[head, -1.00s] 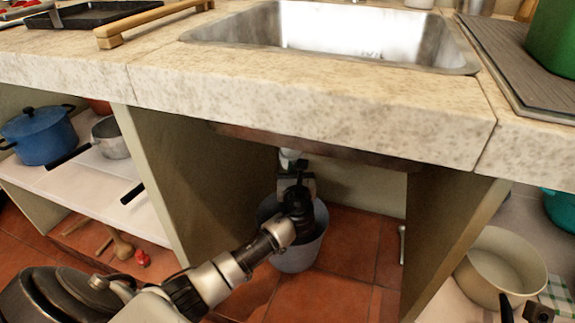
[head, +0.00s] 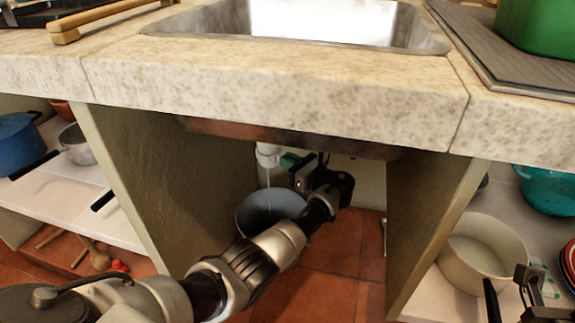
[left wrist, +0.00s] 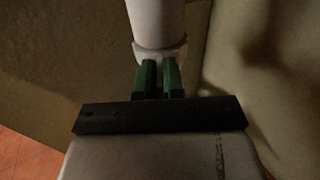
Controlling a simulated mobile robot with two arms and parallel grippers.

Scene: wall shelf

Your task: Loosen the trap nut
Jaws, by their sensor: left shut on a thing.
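The white trap nut (left wrist: 160,50) is a collar on the white drain pipe (left wrist: 156,20). In the head view, the white fitting (head: 267,155) shows under the sink. My left gripper (head: 288,160) reaches into the cabinet from the front. In the left wrist view, its green fingers (left wrist: 159,73) are shut on the nut, one at each side. The fingers hide part of the nut, and its thread cannot be seen. My right gripper (head: 528,283) shows small at the lower right, away from the sink; its jaw state is unclear.
A grey bucket (head: 272,208) stands on the tiles below the fitting, with a faint pale streak above it. Cabinet walls (head: 165,190) and (head: 432,220) flank the opening, and the counter edge (head: 270,100) overhangs. A beige pot (head: 475,255) sits at right.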

